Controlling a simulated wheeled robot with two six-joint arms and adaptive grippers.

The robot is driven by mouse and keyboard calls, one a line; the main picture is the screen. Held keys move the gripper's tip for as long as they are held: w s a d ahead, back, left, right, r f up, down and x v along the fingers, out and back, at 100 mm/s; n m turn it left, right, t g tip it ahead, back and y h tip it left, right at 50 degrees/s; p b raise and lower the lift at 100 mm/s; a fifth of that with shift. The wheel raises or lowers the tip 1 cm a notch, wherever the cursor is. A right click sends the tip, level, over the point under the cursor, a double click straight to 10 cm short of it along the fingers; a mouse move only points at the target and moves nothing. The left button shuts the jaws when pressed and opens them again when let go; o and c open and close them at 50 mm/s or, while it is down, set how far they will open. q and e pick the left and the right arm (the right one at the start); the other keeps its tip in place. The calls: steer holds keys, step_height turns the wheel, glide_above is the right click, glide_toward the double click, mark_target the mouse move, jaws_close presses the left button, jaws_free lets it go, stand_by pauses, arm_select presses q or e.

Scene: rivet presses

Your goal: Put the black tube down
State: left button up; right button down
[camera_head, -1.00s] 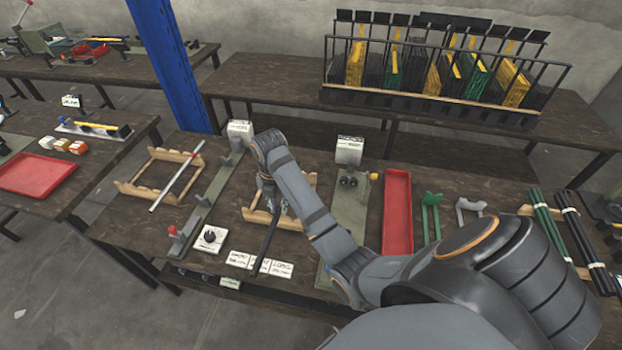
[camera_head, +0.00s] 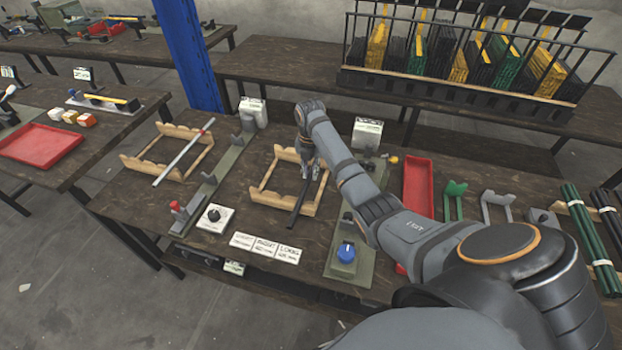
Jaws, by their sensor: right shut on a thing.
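The black tube (camera_head: 299,207) slants across the right part of the middle wooden rack (camera_head: 268,200), its near end at the front rail. My right gripper (camera_head: 309,171) is shut on the tube toward its far end, over the rack. I cannot tell whether the tube touches the rail or hangs just above it. The arm and gripper hide part of the rack and the tube's far end. My left gripper is not in view.
A wooden rack on the left holds a silver tube (camera_head: 183,153). Label cards (camera_head: 265,247) lie in front of the middle rack. A green fixture with a blue knob (camera_head: 346,252) and a red tray (camera_head: 417,190) stand to the right. Green tubes (camera_head: 588,222) lie at far right.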

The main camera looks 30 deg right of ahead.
mark_target(311, 173)
steer(key=f, duration=0.3)
steer(key=shift+w+d+f+p, duration=0.1)
steer(key=shift+d+f+p, duration=0.1)
steer(key=shift+p, duration=0.2)
steer(key=shift+f, duration=0.1)
steer(key=shift+f, duration=0.1)
steer(key=c, duration=1.3)
jaws_free()
step_height(311, 173, up, 12)
steer(key=shift+r+b, duration=0.15)
steer(key=shift+b, duration=0.4)
